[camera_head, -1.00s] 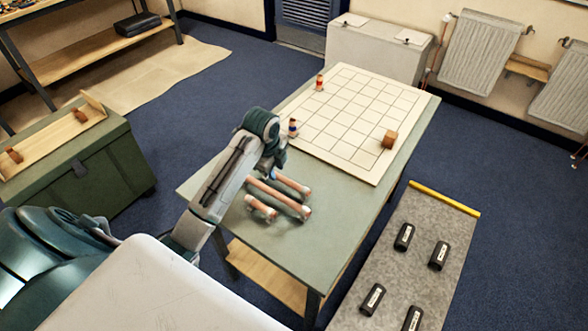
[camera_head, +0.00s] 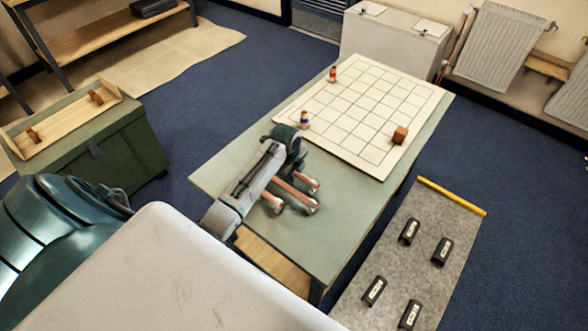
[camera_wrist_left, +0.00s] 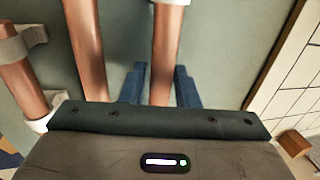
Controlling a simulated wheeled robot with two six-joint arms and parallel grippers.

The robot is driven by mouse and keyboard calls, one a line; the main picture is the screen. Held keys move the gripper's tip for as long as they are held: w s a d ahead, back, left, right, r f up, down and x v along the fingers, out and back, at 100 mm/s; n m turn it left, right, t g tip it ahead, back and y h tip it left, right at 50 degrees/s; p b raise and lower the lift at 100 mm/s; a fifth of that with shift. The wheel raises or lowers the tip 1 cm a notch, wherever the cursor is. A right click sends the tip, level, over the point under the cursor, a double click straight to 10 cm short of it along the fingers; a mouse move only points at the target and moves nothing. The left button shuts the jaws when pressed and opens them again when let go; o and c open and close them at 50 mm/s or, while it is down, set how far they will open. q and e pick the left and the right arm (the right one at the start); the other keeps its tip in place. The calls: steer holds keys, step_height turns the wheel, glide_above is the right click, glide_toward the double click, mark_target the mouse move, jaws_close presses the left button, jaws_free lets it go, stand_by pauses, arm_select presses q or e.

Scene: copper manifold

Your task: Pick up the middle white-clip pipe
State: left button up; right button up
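Several copper pipes with pale end pieces lie on the green table. In the head view, one pipe (camera_head: 294,194) lies between a rear pipe (camera_head: 302,178) and a short front-left one (camera_head: 270,201). My left gripper (camera_wrist_left: 158,78) is above their far ends. In the left wrist view, its blue fingers stand apart on either side of the right-hand pipe (camera_wrist_left: 166,45), which has a white piece at the top edge. Another pipe (camera_wrist_left: 84,45) runs left of the fingers, and a pipe with a grey clip (camera_wrist_left: 18,68) lies further left. The fingertips are hidden in the head view. My right gripper is out of view.
The table (camera_head: 225,170) carries a white grid board (camera_head: 365,115) with two small striped pieces and a brown block (camera_head: 400,135). A grey panel (camera_head: 395,265) with black blocks lies to the right. A green chest (camera_head: 130,145) stands left.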

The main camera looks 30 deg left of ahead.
arm_select(q)
steer(key=shift+w+f, duration=0.1)
steer(key=shift+f, duration=0.05)
steer(key=shift+c, duration=0.2)
jaws_close()
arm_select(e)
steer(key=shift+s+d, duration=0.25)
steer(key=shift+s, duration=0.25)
